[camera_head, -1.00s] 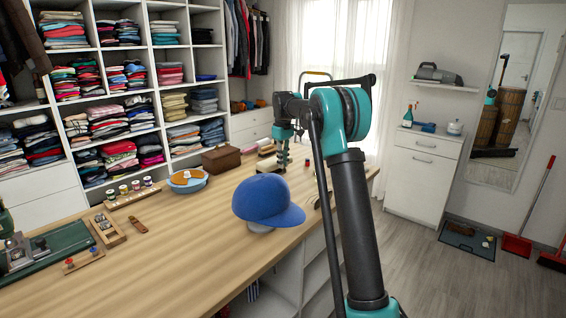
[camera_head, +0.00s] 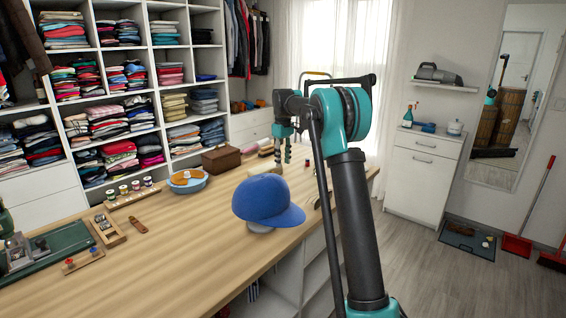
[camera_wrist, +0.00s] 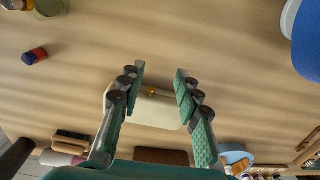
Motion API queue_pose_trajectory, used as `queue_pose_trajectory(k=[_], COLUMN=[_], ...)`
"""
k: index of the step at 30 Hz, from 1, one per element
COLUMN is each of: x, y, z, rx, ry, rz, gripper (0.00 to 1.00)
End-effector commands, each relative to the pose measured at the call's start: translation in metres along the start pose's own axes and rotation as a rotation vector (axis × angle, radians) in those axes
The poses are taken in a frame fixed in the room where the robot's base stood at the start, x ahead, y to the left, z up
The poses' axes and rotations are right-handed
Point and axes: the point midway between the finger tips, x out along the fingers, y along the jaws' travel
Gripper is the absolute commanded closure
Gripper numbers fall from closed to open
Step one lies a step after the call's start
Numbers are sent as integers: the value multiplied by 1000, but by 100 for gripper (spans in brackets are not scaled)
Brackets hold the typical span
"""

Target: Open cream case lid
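The cream case (camera_wrist: 150,113) is a small pale box with a gold clasp (camera_wrist: 151,92) on its edge. It lies on the wooden table in the wrist view, and its lid looks closed. In the head view the case (camera_head: 265,167) is small and partly hidden behind the gripper and the cap. My gripper (camera_wrist: 158,70) is open, its two green-padded fingers pointing down on either side of the clasp in the wrist view. Nothing is between the fingers. In the head view the gripper (camera_head: 283,158) hangs above the case; contact cannot be told.
A blue cap (camera_head: 267,200) stands on the table nearer the robot. A brown box (camera_head: 221,159) and a blue bowl (camera_head: 188,184) are left of the case. A brush (camera_wrist: 72,136) and a red-and-blue item (camera_wrist: 34,56) lie near it.

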Motion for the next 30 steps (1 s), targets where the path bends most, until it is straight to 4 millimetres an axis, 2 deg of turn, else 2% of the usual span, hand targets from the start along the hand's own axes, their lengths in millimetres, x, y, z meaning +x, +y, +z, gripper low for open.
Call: queue_pose_trajectory(k=[9, 15, 21, 30], x=[-62, -94, -109, -110], y=[0, 0, 0, 0], z=[0, 0, 0, 0], rx=[0, 0, 0, 0], ry=[0, 0, 0, 0], rz=[0, 0, 0, 0], gripper=[67, 67, 67, 67])
